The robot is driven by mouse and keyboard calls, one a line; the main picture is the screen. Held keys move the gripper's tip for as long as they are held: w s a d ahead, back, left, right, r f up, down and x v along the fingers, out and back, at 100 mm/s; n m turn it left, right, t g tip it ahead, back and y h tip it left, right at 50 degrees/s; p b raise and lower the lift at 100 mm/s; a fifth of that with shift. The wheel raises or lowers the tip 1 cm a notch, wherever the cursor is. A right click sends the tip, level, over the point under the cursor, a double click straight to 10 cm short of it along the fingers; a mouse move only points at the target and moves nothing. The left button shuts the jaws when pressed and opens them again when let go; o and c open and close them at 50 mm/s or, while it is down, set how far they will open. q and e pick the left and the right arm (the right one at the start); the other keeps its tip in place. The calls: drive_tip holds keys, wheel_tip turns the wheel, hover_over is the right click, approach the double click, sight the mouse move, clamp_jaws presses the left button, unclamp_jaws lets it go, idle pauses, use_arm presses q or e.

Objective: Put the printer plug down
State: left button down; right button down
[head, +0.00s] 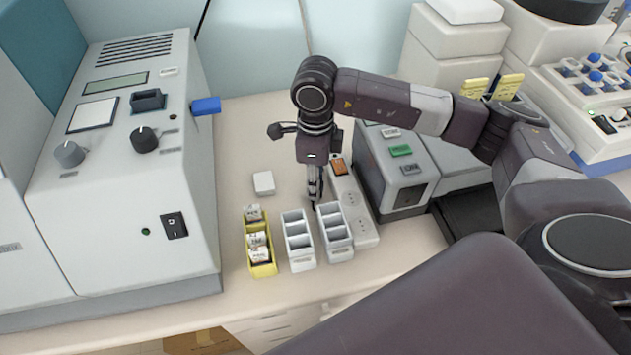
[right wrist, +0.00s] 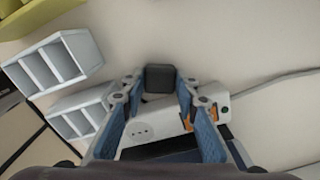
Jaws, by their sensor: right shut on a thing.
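My right gripper (head: 314,196) points down over the bench, just left of the white power strip (head: 362,230). In the right wrist view its two blue fingers (right wrist: 160,85) are shut on a dark, block-shaped plug (right wrist: 160,76), which sits between the fingertips. The power strip (right wrist: 143,128) lies apart from the plug in the wrist view, with socket holes and an orange switch (head: 338,167) showing. Whether the plug touches the bench I cannot tell. My left gripper is not in view.
A yellow rack (head: 260,269), a white rack (head: 299,263) and a grey-white rack (head: 340,254) stand close in front of the gripper. A small white block (head: 263,183) lies left. A printer-like device (head: 400,165) stands right. Bare bench (head: 250,125) lies behind.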

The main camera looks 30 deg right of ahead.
drive_tip(key=shift+f, duration=0.3)
drive_tip(key=c, duration=1.5)
unclamp_jaws()
